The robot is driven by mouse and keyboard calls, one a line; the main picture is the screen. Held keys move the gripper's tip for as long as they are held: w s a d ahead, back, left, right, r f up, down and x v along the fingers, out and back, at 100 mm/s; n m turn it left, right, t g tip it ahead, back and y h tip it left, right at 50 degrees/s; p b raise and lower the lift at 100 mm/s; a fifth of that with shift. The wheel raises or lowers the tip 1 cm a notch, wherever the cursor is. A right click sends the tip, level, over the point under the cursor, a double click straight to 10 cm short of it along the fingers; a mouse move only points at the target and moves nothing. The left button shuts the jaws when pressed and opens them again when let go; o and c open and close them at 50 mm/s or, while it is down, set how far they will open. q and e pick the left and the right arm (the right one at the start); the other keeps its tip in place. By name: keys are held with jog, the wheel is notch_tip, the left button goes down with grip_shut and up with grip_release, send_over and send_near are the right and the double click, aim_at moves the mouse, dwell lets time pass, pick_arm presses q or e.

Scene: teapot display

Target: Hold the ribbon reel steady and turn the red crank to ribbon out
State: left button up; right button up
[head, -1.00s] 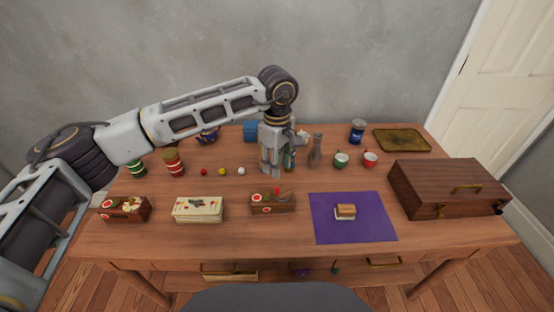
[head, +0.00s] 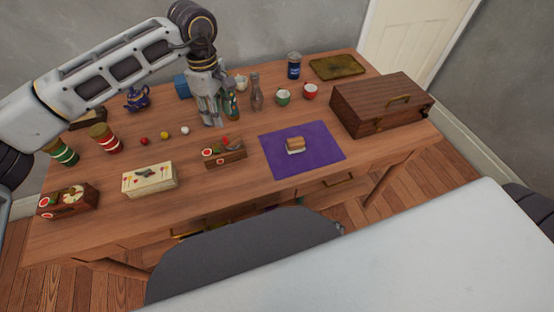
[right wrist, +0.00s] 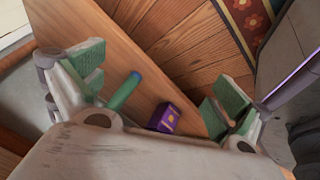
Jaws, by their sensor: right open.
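A small brown wooden box (head: 224,156) with a red knob-like part (head: 225,141) on top stands near the middle of the table in the head view. I cannot tell whether this is the ribbon reel with its crank. A red-striped cylinder (head: 106,140) and a green-striped cylinder (head: 62,153) stand at the left. My left gripper (head: 212,121) points down behind the small box, beside a green bottle (head: 233,108); its jaw gap is unclear. My right gripper (right wrist: 157,88) is open and empty in the right wrist view; the head view does not show it.
Below the right gripper lie a green cylinder (right wrist: 122,92) and a purple box (right wrist: 164,118) on a wooden surface. A cream box (head: 150,182), a purple mat (head: 279,160) and a wooden chest (head: 378,106) stand along the table. My right arm covers the lower right.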

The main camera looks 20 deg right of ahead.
jog(key=w+d+r+n+t+y, duration=0.25)
jog(key=r+n, duration=0.35)
jog(key=r, duration=0.4)
jog(key=w+d+r+n+t+y, duration=0.1)
jog(key=d+r+n+t, duration=0.35)
jog(key=r, duration=0.45)
jog(key=s+a+r+n+g+y, duration=0.1)
jog(key=s+a+r+n+y, duration=0.1)
jog(key=a+r+n+y, duration=0.5)
jog(key=s+a+r+n+g+y, duration=0.2)
jog(key=s+a+r+n+y, duration=0.1)
jog(key=r+n, duration=0.75)
jog(key=w+a+r+n+y, duration=0.1)
jog(key=w+a+r+n, duration=0.35)
jog(key=a+r, duration=0.5)
jog(key=w+a+r+n+y, duration=0.2)
jog(key=w+a+r+n, duration=0.3)
jog(key=a+r, duration=0.4)
jog(key=w+f+h, duration=0.1)
jog(key=w+f, duration=0.1)
jog(key=w+d+f+t+h, duration=0.1)
jog(key=w+f, duration=0.2)
jog(key=w+d+f+n+t+h, duration=0.1)
jog(key=w+f, duration=0.1)
jog(key=shift+w+d+f, duration=0.25)
jog(key=shift+w+f, duration=0.05)
jog(key=shift+w+d+f+t+h, duration=0.2)
jog(key=shift+f+t+h, duration=0.05)
jog(key=shift+t+h, duration=0.1)
